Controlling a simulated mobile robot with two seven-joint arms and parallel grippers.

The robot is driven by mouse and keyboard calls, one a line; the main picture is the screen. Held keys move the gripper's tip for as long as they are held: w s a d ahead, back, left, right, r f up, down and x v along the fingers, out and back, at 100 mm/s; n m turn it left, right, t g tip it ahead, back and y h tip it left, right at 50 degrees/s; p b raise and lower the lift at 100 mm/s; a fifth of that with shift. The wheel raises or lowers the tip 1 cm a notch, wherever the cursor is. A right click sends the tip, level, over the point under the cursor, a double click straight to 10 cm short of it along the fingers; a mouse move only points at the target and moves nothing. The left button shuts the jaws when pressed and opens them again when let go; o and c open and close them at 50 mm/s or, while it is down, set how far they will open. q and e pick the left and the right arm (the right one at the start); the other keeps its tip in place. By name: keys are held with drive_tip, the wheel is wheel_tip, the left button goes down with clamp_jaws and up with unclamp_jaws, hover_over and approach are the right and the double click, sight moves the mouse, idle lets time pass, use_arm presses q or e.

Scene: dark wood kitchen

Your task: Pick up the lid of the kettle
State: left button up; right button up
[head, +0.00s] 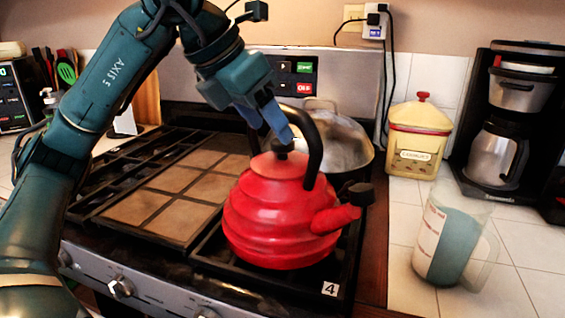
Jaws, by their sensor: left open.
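A red kettle (270,220) stands upright on the stove's right front burner, with its spout pointing right and a black arched handle (314,150) over the top. Its red lid (279,166) sits on the kettle and has a small black knob (282,148). My left gripper (271,136) reaches down from the upper left, with its blue fingers just above the knob, beside the handle. It is open; I cannot tell whether a finger touches the knob. My right gripper is not in the view.
A silver pot (345,145) stands behind the kettle. A cookie jar (418,140), a coffee maker (503,125) and a measuring jug (450,240) stand on the tiled counter to the right. A flat griddle (180,190) covers the stove's middle.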

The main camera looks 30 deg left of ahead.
sight(278, 142)
use_arm(q)
drive_tip(key=x, duration=0.4)
drive_tip(key=shift+w+d+f, duration=0.1)
drive_tip(key=shift+w+f, duration=0.1)
drive_tip(key=shift+f, duration=0.1)
drive_tip(key=c, duration=1.1)
